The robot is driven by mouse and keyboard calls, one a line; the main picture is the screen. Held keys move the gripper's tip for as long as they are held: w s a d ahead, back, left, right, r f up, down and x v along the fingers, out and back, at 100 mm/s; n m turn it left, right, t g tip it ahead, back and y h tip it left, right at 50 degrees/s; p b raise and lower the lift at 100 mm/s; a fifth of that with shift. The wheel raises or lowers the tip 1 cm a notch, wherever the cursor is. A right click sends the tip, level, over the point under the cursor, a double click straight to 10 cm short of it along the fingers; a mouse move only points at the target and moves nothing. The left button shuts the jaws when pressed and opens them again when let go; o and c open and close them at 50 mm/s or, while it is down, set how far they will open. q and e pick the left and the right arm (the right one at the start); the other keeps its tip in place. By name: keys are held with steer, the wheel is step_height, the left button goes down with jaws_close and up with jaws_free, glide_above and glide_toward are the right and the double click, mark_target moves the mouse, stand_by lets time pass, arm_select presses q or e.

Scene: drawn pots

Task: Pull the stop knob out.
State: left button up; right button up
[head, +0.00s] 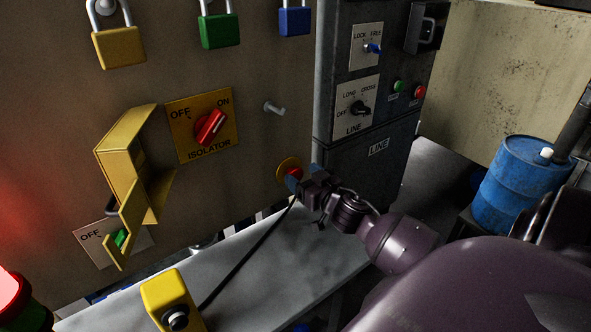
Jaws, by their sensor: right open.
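The stop knob (295,173) is small and red, on a round yellow plate (284,166) low on the right part of the tan panel. My right gripper (293,182) is at the knob, its fingertips overlapping the knob's lower right side in the head view. Its jaws are open. The fingers hide part of the knob, and I cannot tell whether they touch it. My left gripper is not in view.
The panel holds a red isolator switch (210,127), an open yellow cover (128,165), a peg (274,108) and hanging padlocks. A grey LINE cabinet (375,165) stands right. Below, a yellow button box (165,291) and black cable (245,260) lie on a grey bench (290,262).

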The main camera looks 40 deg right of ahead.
mark_target(298, 172)
steer(key=shift+w+d, duration=0.2)
steer(key=shift+w, duration=1.55)
steer(key=c, duration=1.3)
steer(key=shift+s+a+r+p, duration=0.1)
steer(key=shift+s+p, duration=0.5)
steer(key=shift+s, duration=0.1)
steer(key=o, duration=1.3)
steer(key=shift+s, duration=0.2)
